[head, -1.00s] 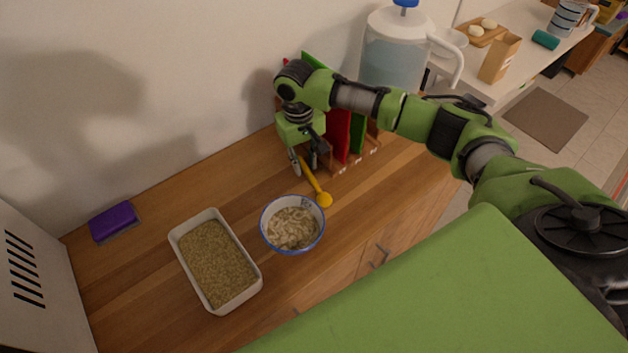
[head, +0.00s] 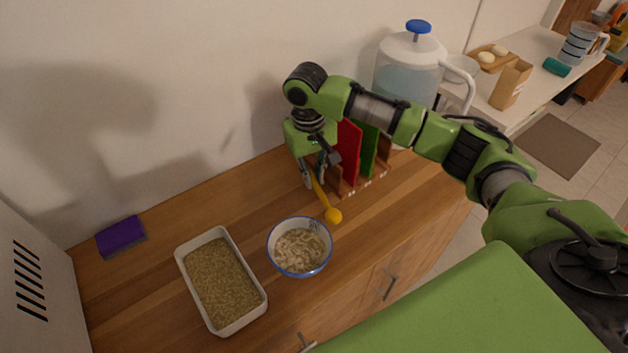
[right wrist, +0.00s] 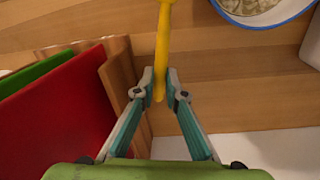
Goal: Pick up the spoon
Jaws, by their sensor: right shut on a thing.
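The yellow spoon (head: 333,215) is at the front of the cutting-board rack in the head view, its round end pointing toward the bowl. My right gripper (head: 314,185) is shut on its handle. In the right wrist view, the yellow handle (right wrist: 163,40) runs between the two fingertips of the right gripper (right wrist: 160,82). The spoon's round end is outside the wrist view. I cannot tell whether the spoon touches the counter or hangs just above it. My left gripper is not in view.
A blue-rimmed bowl (head: 326,258) stands close to the spoon's round end. A rack with red (head: 349,150) and green boards stands right beside the gripper. A white tray of grain (head: 262,303), a purple sponge (head: 121,236) and a water pitcher (head: 405,75) stand around.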

